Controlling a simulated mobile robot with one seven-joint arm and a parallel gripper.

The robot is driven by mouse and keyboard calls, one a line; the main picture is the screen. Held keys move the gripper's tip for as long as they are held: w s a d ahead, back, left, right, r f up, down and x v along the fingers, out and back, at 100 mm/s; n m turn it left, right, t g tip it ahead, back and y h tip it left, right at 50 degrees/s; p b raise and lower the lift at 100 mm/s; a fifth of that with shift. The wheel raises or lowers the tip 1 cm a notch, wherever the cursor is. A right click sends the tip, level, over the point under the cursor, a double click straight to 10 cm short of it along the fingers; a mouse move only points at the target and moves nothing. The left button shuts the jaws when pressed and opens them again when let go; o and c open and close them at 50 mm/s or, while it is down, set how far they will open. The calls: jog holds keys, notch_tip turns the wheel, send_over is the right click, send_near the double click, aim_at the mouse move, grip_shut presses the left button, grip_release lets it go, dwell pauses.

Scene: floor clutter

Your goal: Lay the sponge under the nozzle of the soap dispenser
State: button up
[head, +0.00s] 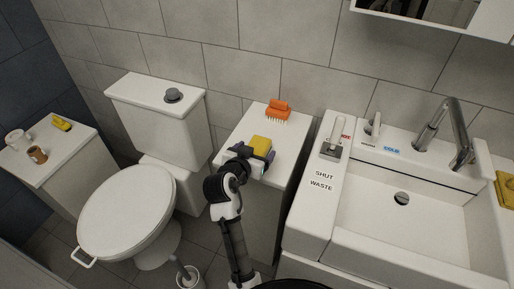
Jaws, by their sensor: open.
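A yellow block that looks like the sponge (261,143) is on the white cabinet top in the middle, with a little blue-green showing low on its near side. My gripper (255,157) is open at the sponge's near side, with its fingers toward the left and right of it. I cannot tell whether they touch it. A small upright metallic fitting (374,126) stands on the sink's back ledge, left of the tap. It may be the soap dispenser, but its nozzle is too small to make out.
An orange brush (278,109) lies behind the sponge. A grey-based lever fitting (331,151) stands on the sink's left ledge, near labels. The tap (447,130) rises over the basin (400,222). A yellow item (506,190) sits at the right edge. The toilet (126,210) stands left.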

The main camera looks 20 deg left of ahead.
aim_at(256, 147)
jog(key=shift+x, duration=1.1)
jog(key=c, duration=1.1)
jog(key=shift+r, duration=0.15)
notch_tip(256, 147, up, 20)
jog(key=shift+s+a+f+b, duration=0.1)
jog(key=shift+s+f+b, duration=0.05)
jog(key=shift+b, duration=0.5)
